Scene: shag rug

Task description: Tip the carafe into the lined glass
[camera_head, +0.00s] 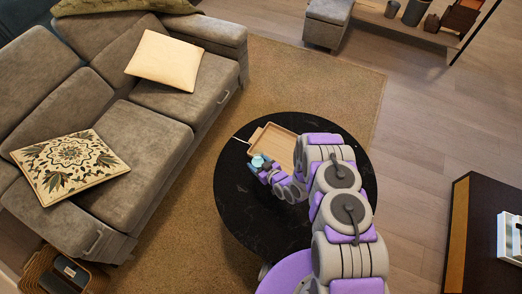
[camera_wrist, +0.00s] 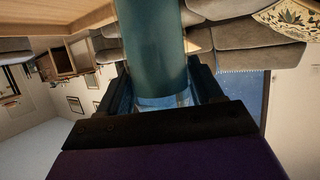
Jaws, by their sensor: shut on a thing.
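My gripper (camera_head: 264,168) is over the round black table, by the near left side of the wooden tray. It is shut on a teal, roughly cylindrical thing, which I take to be the carafe (camera_head: 257,161). In the wrist view the carafe (camera_wrist: 155,45) fills the space between the two dark fingers of my gripper (camera_wrist: 162,88), with a clear bluish part at its lower end. That view is rolled, with the sofa upside down at the top. I cannot make out the lined glass in either view; my gripper and arm hide part of the table.
The wooden tray (camera_head: 276,143) lies on the black table (camera_head: 235,200), with a thin white piece (camera_head: 241,140) at its left. A grey sofa (camera_head: 150,125) stands at left, a dark cabinet (camera_head: 462,235) at right. The tabletop's left part is bare.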

